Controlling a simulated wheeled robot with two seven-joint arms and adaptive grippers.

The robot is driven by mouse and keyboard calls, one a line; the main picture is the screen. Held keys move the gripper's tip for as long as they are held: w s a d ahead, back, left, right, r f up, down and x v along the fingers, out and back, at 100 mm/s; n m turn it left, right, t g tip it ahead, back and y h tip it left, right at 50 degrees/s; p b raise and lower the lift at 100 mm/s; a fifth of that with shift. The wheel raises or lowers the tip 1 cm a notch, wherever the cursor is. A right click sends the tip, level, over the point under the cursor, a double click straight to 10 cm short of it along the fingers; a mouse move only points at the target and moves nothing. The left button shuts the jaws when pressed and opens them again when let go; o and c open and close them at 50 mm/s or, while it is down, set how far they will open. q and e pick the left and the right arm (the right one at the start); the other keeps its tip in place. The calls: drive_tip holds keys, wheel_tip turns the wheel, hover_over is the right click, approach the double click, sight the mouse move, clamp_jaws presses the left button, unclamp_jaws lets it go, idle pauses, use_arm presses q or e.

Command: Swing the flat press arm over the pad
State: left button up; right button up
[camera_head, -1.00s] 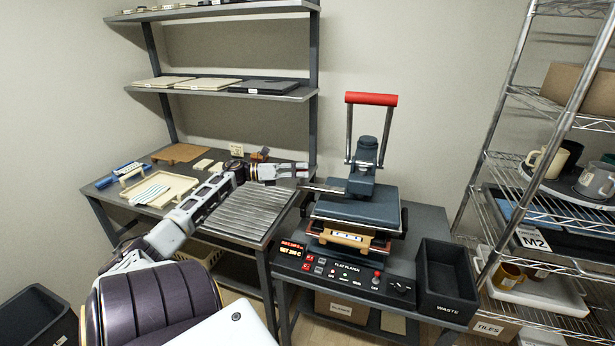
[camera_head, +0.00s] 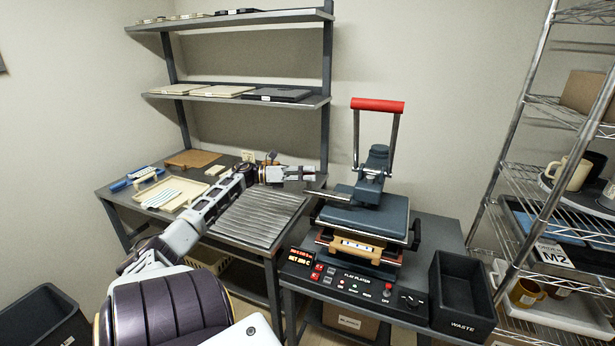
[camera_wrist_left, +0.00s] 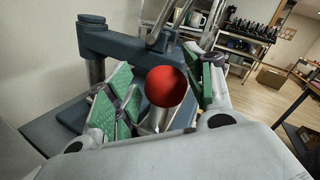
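The press (camera_head: 365,215) stands on the right table, its dark flat upper plate swung in above an orange-edged base. A tall lever with a red bar (camera_head: 377,105) rises from its head. A grey rod (camera_head: 325,194) sticks out of the press to the left. My left gripper (camera_head: 312,174) is at the press's left side, close to this rod. In the left wrist view, a red round knob (camera_wrist_left: 166,86) lies between the open green finger pads, with gaps visible beside it. The knob is hidden in the head view. The pad itself cannot be made out. My right gripper is not in view.
A control panel (camera_head: 350,283) fronts the press. A black waste bin (camera_head: 462,300) stands right of it. A ribbed grey rack (camera_head: 262,217) and a cream tray (camera_head: 172,193) lie on the left table. A wire shelf (camera_head: 540,180) with mugs stands at the right.

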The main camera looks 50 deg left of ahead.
use_arm(q)
drive_tip(key=shift+s+f, duration=0.1)
drive_tip(key=shift+s, duration=0.1)
drive_tip(key=shift+s+a, duration=0.3)
drive_tip(key=shift+s, duration=0.05)
drive_tip(key=v, duration=1)
drive_tip(key=shift+s+a, duration=0.3)
idle(0.6)
